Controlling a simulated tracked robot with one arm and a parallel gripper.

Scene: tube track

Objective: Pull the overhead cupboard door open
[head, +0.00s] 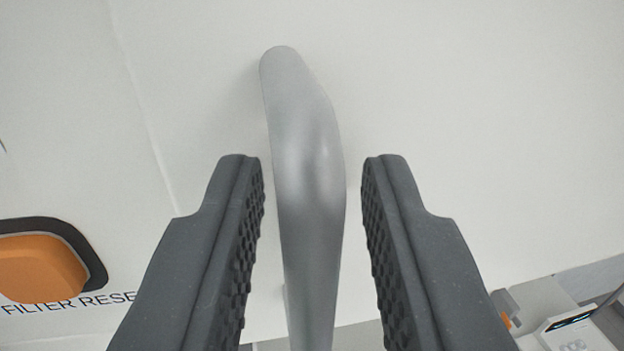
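The overhead cupboard door (480,120) is a flat off-white panel that fills most of the head view and looks closed. A grey metal bar handle (305,180) stands on it and runs from the upper middle down to the bottom edge. My gripper (312,165) is open, with one dark ridged finger on each side of the handle. A narrow gap shows between each finger and the handle, so neither appears to touch it. The lower end of the handle is cut off by the frame.
A seam (150,130) runs down the panel left of the handle. An orange button (40,268) in a dark surround sits at the left edge, above the lettering "FILTER RESE". A white device (575,330) with a small display is at the lower right, below the panel's edge.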

